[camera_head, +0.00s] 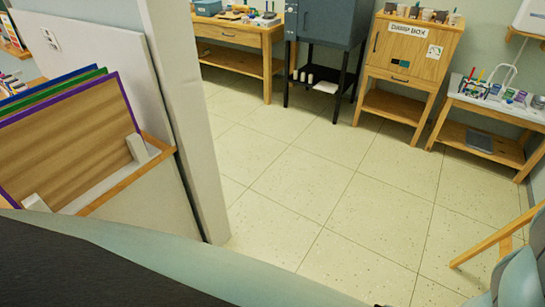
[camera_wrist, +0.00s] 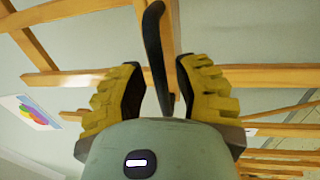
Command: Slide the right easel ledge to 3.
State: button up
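In the wrist view a wooden frame fills the scene, apparently an easel, with a long crossbar (camera_wrist: 264,75) running behind my gripper (camera_wrist: 158,88). I cannot tell whether this bar is the ledge. A dark curved bar, perhaps a handle (camera_wrist: 153,35), comes down from the top between the two yellow-padded fingers. The fingers stand apart, with gaps visible beside the dark bar; contact is not clear. In the head view only a slanted wooden piece (camera_head: 497,238), perhaps an easel leg, shows at the right edge. No scale or number 3 can be read.
A wooden rack with panels (camera_head: 70,137) and a pale post (camera_head: 180,110) stand at left. A dark blue cabinet (camera_head: 328,22), a wooden damp box (camera_head: 412,48) and a supply table (camera_head: 490,108) line the back. The tiled floor (camera_head: 310,190) between is clear.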

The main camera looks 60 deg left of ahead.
jog(key=shift+o, duration=0.6)
jog(key=v, duration=1.2)
jog(key=shift+f, duration=0.1)
